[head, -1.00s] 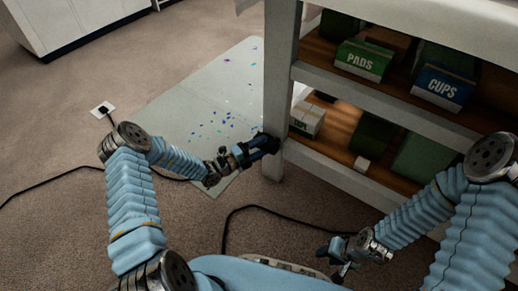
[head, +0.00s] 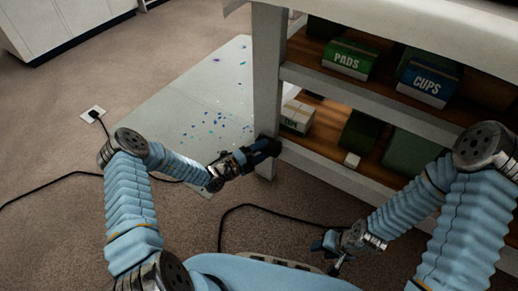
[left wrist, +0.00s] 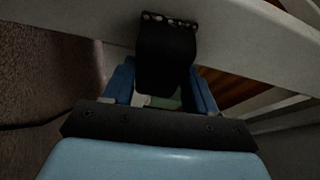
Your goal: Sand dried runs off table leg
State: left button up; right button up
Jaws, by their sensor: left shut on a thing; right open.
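The white table leg (head: 268,80) stands upright at the front left corner of the shelved table. My left gripper (head: 246,156) is shut on a dark sanding tool (head: 264,147), whose end meets the lower part of the leg. In the left wrist view, the black tool (left wrist: 165,62) sits between my blue fingers, its holed edge at the pale leg surface (left wrist: 90,22). I cannot make out any dried runs on the leg. My right gripper (head: 330,246) is open and empty, low over the carpet right of centre.
The shelves hold a PADS box (head: 348,59), a CUPS box (head: 431,83) and a small carton (head: 298,117). A speckled sheet (head: 190,105) lies behind the leg. A black cord (head: 222,222) crosses the carpet; another runs to a floor socket (head: 93,115).

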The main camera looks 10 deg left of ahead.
pick_arm(q)
jog(key=shift+w+a+b, duration=0.3)
jog(key=shift+a, duration=0.3)
jog(key=shift+w+a, duration=0.15)
jog(key=shift+a, duration=0.3)
jog(key=shift+c, duration=0.6)
jog(key=shift+w+a+b, duration=0.3)
jog(key=shift+a+b, duration=0.1)
jog(key=shift+a, duration=0.5)
jog(key=shift+s, duration=0.1)
jog(key=shift+s+a+p, duration=0.3)
jog(key=shift+s+p, duration=0.15)
jog(key=shift+s, duration=0.5)
jog(key=shift+s+a+p, duration=0.35)
jog(key=shift+s+p, duration=0.15)
jog(key=shift+s, duration=0.4)
jog(key=shift+s+a+p, duration=0.3)
jog(key=shift+s+p, duration=0.15)
jog(key=shift+s, duration=0.5)
